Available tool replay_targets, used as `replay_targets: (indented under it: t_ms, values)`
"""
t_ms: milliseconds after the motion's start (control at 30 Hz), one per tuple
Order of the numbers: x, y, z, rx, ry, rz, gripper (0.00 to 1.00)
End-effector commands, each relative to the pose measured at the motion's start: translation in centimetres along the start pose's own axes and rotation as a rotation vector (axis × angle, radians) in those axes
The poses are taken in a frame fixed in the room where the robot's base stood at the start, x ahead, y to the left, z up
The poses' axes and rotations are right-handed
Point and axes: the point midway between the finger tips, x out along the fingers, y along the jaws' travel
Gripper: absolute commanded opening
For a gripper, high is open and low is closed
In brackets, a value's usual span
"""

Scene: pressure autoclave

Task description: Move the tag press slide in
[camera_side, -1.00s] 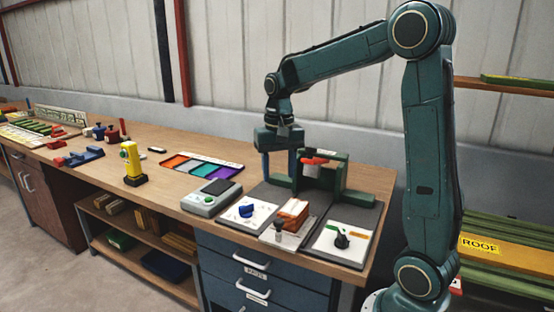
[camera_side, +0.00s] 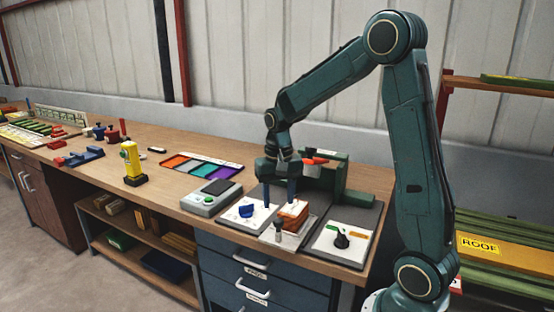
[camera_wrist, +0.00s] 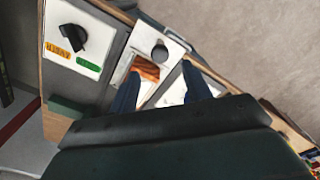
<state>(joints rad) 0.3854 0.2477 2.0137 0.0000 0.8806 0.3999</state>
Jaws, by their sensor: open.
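The tag press (camera_side: 335,170) is a green frame with a red part, at the back of a dark base. In front of it lies the slide (camera_side: 290,241), a white plate with an upright dark-topped knob (camera_side: 278,228) at its front end and a brown-orange block (camera_side: 293,213) behind the knob. The slide sticks out toward the bench front. My gripper (camera_side: 279,204) is open and points down above the slide area, behind the knob. In the wrist view, the knob (camera_wrist: 160,52) shows just beyond my fingertips (camera_wrist: 160,70), with the block (camera_wrist: 146,69) between the fingers. Contact is not visible.
A white panel with a blue knob (camera_side: 247,211) lies left of the slide, and one with a black knob (camera_side: 341,240) lies right. A grey device (camera_side: 212,198) and a coloured tray (camera_side: 203,166) stand further left. The bench's front edge is close.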

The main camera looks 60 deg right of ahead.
Motion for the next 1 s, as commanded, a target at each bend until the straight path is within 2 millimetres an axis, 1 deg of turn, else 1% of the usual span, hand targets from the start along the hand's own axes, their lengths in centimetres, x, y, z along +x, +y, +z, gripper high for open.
replay_targets:
  t_ms: [33, 200, 400, 600, 867, 967, 1000]
  values:
    - [0.9, 0.0, 0.1, 0.000, -0.004, 0.002, 0.48]
    - [3.4, 0.0, 0.1, 0.000, -0.003, 0.001, 0.48]
    - [5.4, 0.0, 0.0, 0.000, -0.001, 0.001, 0.48]
    - [6.2, 0.0, 0.0, 0.000, 0.000, 0.000, 0.48]
    - [6.3, 0.0, 0.0, 0.000, 0.001, 0.000, 0.48]
    - [6.3, 0.0, 0.0, 0.000, 0.001, 0.000, 0.31]
    - [6.3, 0.0, 0.0, 0.000, 0.001, 0.000, 0.23]
